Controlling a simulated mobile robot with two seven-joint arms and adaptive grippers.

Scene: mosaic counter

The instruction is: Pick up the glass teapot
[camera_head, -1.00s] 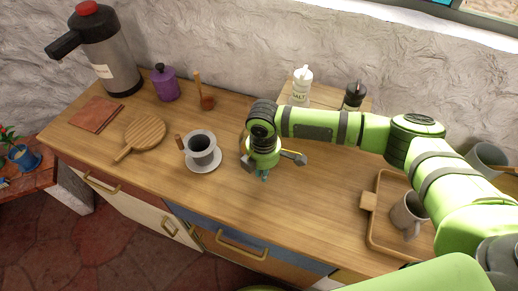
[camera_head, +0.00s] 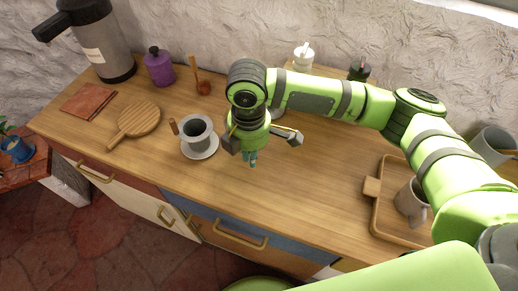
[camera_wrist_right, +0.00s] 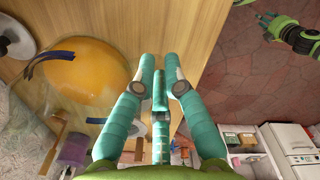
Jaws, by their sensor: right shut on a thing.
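In the head view my wrist and arm mostly hide the teapot. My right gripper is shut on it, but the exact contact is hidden. My left gripper (camera_wrist_right: 275,27) shows small at the wrist view's upper right, its opening unclear.
The grey cup (camera_head: 197,128) on its saucer (camera_head: 200,151) stands close left of my right gripper. A wooden tray (camera_head: 382,225) with a mug (camera_head: 411,202) is at the right. Bare counter (camera_head: 300,195) lies between. A round board (camera_head: 138,119) is further left.

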